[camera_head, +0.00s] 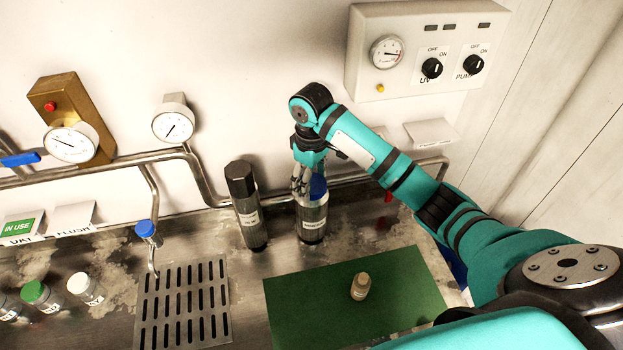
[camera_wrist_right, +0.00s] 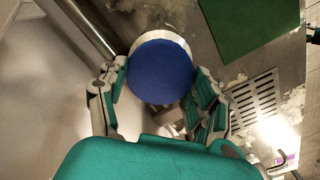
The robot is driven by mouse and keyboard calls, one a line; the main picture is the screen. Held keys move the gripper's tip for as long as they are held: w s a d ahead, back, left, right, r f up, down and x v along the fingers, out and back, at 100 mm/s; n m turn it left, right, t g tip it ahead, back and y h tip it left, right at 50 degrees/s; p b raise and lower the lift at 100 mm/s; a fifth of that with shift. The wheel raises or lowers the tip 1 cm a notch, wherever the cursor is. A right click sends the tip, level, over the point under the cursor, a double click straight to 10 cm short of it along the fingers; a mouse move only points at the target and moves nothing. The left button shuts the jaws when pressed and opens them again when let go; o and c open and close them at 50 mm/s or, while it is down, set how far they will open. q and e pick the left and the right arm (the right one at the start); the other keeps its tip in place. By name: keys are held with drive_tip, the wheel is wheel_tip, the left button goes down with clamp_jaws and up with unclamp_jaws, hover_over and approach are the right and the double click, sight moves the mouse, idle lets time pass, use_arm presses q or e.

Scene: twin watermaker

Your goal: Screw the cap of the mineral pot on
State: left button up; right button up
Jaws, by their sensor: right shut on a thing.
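My right gripper (camera_head: 309,190) comes down from above, shut on the blue cap with a finger on each side. Whether the cap's thread is engaged is hidden.
A dark bottle with a black lid (camera_head: 246,205) stands close left of the pot. A green mat (camera_head: 300,300) with a small beige bottle (camera_head: 360,286) lies in front. A drain grate (camera_head: 183,305), a blue-topped tap (camera_head: 146,229) and small capped bottles (camera_head: 40,296) are at left. A pipe (camera_head: 345,181) runs behind.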

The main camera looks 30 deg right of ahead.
drive_tip(key=o, duration=1.7)
drive_tip(key=shift+o, duration=0.2)
drive_tip(key=shift+r, duration=0.1)
